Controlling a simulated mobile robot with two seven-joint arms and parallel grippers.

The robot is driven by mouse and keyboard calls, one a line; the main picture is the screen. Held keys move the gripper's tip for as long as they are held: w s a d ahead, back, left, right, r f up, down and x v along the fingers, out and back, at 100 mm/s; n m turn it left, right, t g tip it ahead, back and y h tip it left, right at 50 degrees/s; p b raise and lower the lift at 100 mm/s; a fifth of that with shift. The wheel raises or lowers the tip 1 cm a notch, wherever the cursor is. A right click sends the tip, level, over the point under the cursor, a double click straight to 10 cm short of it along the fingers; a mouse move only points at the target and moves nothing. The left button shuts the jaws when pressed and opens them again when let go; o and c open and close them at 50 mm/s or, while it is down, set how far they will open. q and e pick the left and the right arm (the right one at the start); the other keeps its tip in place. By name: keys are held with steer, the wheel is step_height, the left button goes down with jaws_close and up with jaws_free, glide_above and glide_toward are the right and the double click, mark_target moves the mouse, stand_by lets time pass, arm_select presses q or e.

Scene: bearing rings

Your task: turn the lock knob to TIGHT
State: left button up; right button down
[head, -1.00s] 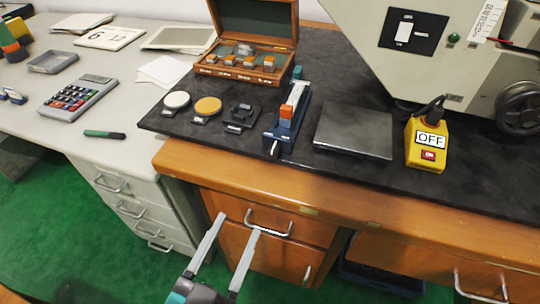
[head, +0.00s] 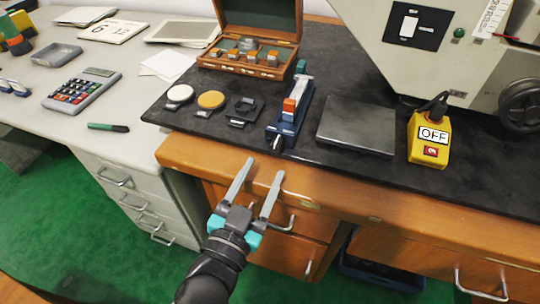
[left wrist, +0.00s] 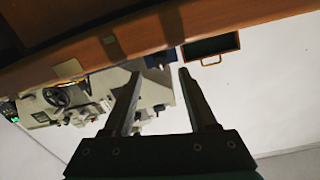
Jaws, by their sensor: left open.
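A blue bench device (head: 287,122) with an orange block (head: 289,106) stands on the black mat, and a small silver knob (head: 277,142) sticks out at its front end. I take this for the lock knob; its setting and any TIGHT mark are too small to read. My left gripper (head: 265,167) is open and empty, in front of the wooden bench and a little below the knob in the head view, apart from it. In the left wrist view, a dark blue part (left wrist: 158,60) shows beyond the two open fingers. My right gripper is not in view.
A grey plate (head: 356,126) and a yellow OFF switch box (head: 429,138) stand right of the device. Three round or square pieces lie left, including a tan disc (head: 211,100). An open wooden case (head: 250,62) is behind. The bench's front edge (head: 330,185) lies beside my gripper.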

mark_target(274, 150)
arm_select(q)
steer(key=shift+x, duration=2.3)
jaws_close()
